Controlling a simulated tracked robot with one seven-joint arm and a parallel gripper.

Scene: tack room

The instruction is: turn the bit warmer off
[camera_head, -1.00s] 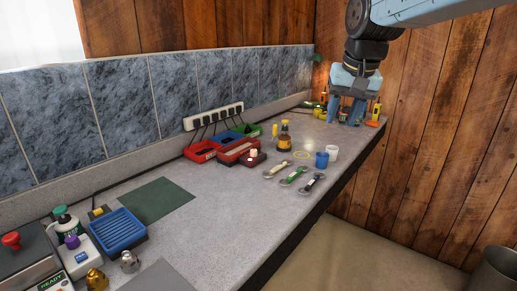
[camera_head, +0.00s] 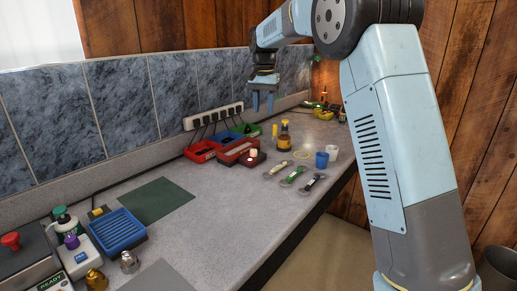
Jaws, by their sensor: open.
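No label in view names the bit warmer. A grey box with a red knob (camera_head: 11,240) and a green "READY" label (camera_head: 50,282) stands at the lower left, cut off by the picture edge. A dark red box with a pale round top piece (camera_head: 253,154) sits mid-counter. A white power strip (camera_head: 213,116) with several dark cords is on the wall behind. My gripper (camera_head: 263,103) is open and empty, fingers pointing down, in front of the tiles right of the strip. It appears above the counter, apart from everything.
A red tray (camera_head: 203,151), blue tray (camera_head: 122,231), brown bottle (camera_head: 284,137), blue cup (camera_head: 322,160) and white cup (camera_head: 332,151) stand on the counter. Several bits (camera_head: 292,176) lie near its front edge. The green mat (camera_head: 150,200) is bare.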

